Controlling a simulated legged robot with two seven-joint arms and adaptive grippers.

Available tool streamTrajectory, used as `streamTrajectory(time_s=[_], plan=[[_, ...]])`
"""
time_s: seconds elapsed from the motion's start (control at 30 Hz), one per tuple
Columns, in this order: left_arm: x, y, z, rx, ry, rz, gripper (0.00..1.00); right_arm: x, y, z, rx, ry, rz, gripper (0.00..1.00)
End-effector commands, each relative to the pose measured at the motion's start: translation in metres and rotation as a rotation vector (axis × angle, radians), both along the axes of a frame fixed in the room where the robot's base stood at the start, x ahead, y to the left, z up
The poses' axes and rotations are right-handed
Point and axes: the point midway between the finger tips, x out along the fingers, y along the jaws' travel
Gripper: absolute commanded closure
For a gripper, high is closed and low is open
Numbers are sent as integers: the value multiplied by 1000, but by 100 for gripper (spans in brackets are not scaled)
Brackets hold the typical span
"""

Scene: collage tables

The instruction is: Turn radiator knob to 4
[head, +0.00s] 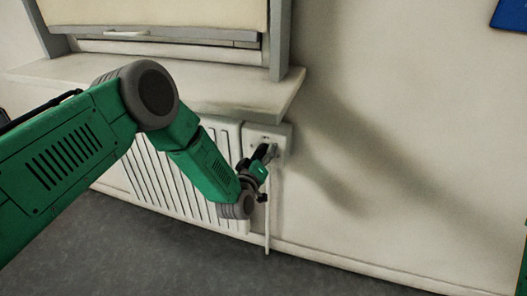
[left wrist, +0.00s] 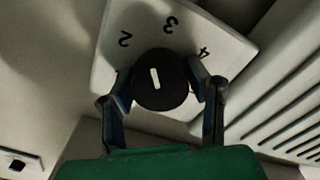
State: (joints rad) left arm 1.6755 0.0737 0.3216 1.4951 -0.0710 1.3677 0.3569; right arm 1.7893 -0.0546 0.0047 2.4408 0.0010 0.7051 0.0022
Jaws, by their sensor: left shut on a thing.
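The black round radiator knob (left wrist: 160,92) sits on a pale plate (left wrist: 112,62) marked 2, 3 and 4 in the left wrist view. Its white mark (left wrist: 155,78) stands nearly upright, with its upper end towards the gap between 2 and 3. The 4 (left wrist: 204,52) is to the upper right of the knob. My left gripper (left wrist: 162,95) is shut on the knob, one finger on each side. In the head view my left gripper (head: 265,160) reaches the plate (head: 283,131) at the radiator's right end and mostly hides the knob. My right gripper is out of view.
The white ribbed radiator (head: 152,172) is partly behind my left arm. A window sill (head: 225,92) juts out above it. A thin pipe (head: 267,225) runs down below the plate.

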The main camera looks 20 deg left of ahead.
Motion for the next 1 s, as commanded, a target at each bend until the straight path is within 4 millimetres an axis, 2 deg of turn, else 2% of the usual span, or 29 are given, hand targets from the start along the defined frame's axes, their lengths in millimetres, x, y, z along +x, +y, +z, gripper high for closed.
streamTrajectory(time_s=[0.03,1.0], plan=[[-5,-2,-7,46,18,-6,85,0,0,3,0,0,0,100],[-5,-2,-9,962,-15,-12,85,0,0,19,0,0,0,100]])
